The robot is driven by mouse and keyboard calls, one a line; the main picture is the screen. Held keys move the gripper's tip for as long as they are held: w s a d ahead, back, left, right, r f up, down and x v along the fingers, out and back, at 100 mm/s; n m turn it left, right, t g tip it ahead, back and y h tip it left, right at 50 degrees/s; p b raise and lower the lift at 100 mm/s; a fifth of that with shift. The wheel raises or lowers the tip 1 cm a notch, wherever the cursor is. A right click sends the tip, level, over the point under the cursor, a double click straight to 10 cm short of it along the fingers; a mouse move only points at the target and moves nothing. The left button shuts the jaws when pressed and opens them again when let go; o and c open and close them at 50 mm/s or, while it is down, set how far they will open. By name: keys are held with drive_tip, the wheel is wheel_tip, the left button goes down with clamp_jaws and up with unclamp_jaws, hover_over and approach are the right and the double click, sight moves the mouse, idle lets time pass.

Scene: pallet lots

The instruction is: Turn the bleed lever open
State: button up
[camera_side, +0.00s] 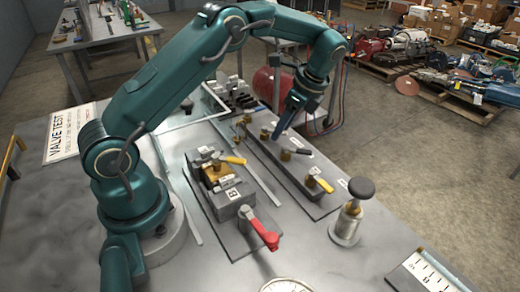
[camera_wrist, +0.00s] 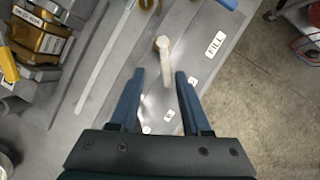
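My gripper (camera_wrist: 159,77) is open, its two blue fingers apart. A pale lever (camera_wrist: 165,60) lies between the fingertips in the wrist view, with a gap on each side; nothing is gripped. A FILL label (camera_wrist: 215,43) is on the plate to its right. Smaller labels lie farther down, too small to read, so I cannot tell which lever is the bleed lever. In the side view my gripper (camera_side: 279,131) points down at the valve plate (camera_side: 314,207), among several brass valves. The nearest valve has a yellow lever (camera_side: 320,183). My fingers partly hide the valves behind.
A block assembly with a brass body (camera_side: 217,172) and a red lever (camera_side: 262,231) stands left of the valve plate. A dark-knobbed metal post (camera_side: 349,215) stands near its front end.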

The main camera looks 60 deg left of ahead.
drive_tip(key=m, duration=0.1)
drive_tip(key=s+m+t, duration=0.1)
drive_tip(key=m, duration=0.1)
drive_tip(key=s+m, duration=0.1)
drive_tip(key=shift+d+m+t+y, duration=0.3)
drive_tip(key=shift+m+t, duration=0.1)
drive_tip(key=shift+s+d+r, duration=0.1)
drive_tip(key=shift+r, duration=0.15)
drive_tip(key=s+d+r+n+t+h, duration=0.1)
drive_tip(key=s+d+r+t, duration=0.1)
drive_tip(key=r, duration=0.4)
drive_tip(key=s+d+r+n+t, duration=0.1)
drive_tip(key=s+r, duration=0.2)
drive_tip(key=r, duration=0.4)
drive_tip(key=s+d+f+n+t+h, duration=0.2)
drive_tip(key=s+d+n, duration=0.4)
drive_tip(key=s+n, duration=0.5)
drive_tip(key=shift+s+d+f+n+t+h, duration=0.15)
drive_tip(key=shift+d+f+n+t+h, duration=0.4)
drive_tip(key=shift+n, duration=1.45)
drive_tip(key=shift+a+h, duration=0.2)
drive_tip(key=shift+h, duration=0.05)
